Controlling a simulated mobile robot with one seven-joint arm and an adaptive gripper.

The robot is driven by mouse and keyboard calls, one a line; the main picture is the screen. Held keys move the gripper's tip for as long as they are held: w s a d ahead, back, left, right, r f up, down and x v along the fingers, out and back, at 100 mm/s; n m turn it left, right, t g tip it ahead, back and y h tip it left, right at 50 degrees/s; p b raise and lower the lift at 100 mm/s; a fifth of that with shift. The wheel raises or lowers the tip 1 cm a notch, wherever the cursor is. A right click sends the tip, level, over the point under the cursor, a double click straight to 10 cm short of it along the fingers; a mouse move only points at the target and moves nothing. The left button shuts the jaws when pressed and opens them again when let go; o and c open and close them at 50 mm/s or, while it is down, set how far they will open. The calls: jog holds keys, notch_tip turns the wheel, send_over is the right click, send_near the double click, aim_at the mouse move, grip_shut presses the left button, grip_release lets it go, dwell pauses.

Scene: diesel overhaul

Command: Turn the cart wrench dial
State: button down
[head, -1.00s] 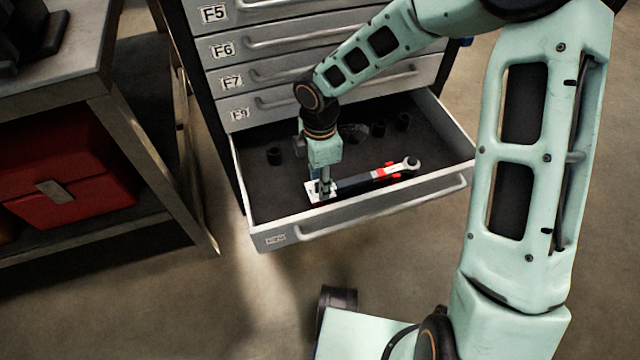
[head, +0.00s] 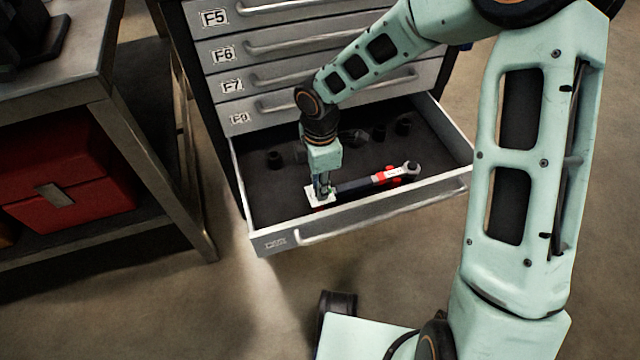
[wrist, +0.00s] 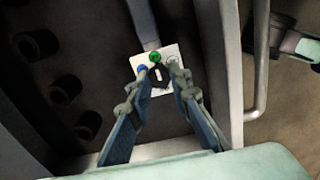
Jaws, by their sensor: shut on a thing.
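The torque wrench lies in the open drawer, with a dark handle (head: 352,187), a red section and a ratchet head (head: 411,168) at the right. At its left end is a white dial plate (head: 311,196). My gripper (head: 322,192) points down over this plate. In the wrist view the plate (wrist: 168,53) bears a green mark (wrist: 155,58) at the top and a blue mark (wrist: 142,70) at the left. My gripper (wrist: 161,75) is shut on the small dark dial knob (wrist: 159,87) at the plate's middle. The fingers partly hide the knob and plate.
The drawer (head: 370,208) stands open, its front wall close to the dial plate. Several dark sockets (head: 275,158) stand in the drawer behind the wrench. A workbench with a red toolbox (head: 62,185) is at the left.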

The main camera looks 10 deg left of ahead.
jog(key=m, duration=0.5)
jog(key=shift+m, duration=0.4)
jog(key=m, duration=0.5)
jog(key=shift+m, duration=0.3)
dwell(0.3)
jog(key=c, duration=1.8)
grip_release()
jog(key=shift+o, duration=0.2)
notch_tip(320, 180, up, 12)
